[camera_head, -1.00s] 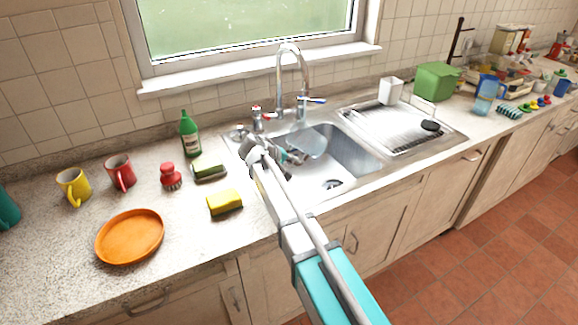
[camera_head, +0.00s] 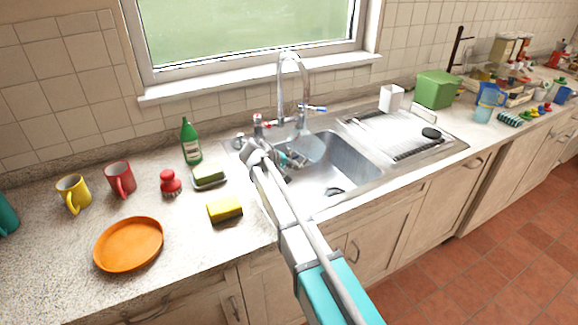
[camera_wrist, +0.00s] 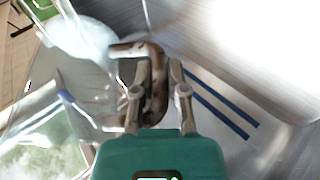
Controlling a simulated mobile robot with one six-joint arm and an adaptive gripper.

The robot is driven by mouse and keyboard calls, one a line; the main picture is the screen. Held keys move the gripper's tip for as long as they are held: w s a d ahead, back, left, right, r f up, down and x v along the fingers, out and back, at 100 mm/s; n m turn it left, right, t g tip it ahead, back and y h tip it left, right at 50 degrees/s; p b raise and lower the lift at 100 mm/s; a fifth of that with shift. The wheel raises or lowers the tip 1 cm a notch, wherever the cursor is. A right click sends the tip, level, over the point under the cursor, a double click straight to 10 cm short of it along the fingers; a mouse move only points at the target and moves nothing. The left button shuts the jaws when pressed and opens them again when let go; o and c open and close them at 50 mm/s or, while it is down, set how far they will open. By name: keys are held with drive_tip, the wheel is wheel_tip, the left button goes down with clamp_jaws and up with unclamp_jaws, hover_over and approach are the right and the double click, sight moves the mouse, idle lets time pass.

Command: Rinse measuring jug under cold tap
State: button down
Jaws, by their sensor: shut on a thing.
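The clear measuring jug (camera_head: 309,148) is in the left part of the sink basin, below the tap spout (camera_head: 303,65). My gripper (camera_head: 284,158) reaches into the basin from the left, beside the jug. In the wrist view my gripper (camera_wrist: 158,75) is shut on the jug's brownish handle (camera_wrist: 153,52). The jug's clear body is hard to make out there. The blue-marked cold tap lever (camera_head: 314,108) is right of the spout; the red-marked lever (camera_head: 262,123) is left. I cannot tell whether water is running.
A draining board (camera_head: 385,132) with a rack is right of the basin (camera_head: 345,165). Left are a yellow sponge (camera_head: 225,209), a green-topped sponge (camera_head: 208,176), a red brush (camera_head: 170,183), a green bottle (camera_head: 190,142) and an orange plate (camera_head: 129,244). The counter front is clear.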

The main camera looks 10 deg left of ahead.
drive_tip(key=shift+w+d, duration=0.1)
drive_tip(key=shift+d, duration=0.35)
idle(0.4)
drive_tip(key=shift+a, duration=0.5)
idle(2.8)
drive_tip(key=shift+s, duration=0.25)
drive_tip(key=s+d, duration=0.2)
drive_tip(key=s, duration=0.6)
drive_tip(key=shift+s, duration=0.25)
idle(0.7)
drive_tip(key=shift+r, duration=0.1)
idle(0.8)
wheel_tip(320, 180, up, 6)
drive_tip(key=s+p, duration=0.3)
drive_tip(key=p, duration=0.3)
drive_tip(key=shift+d, duration=0.35)
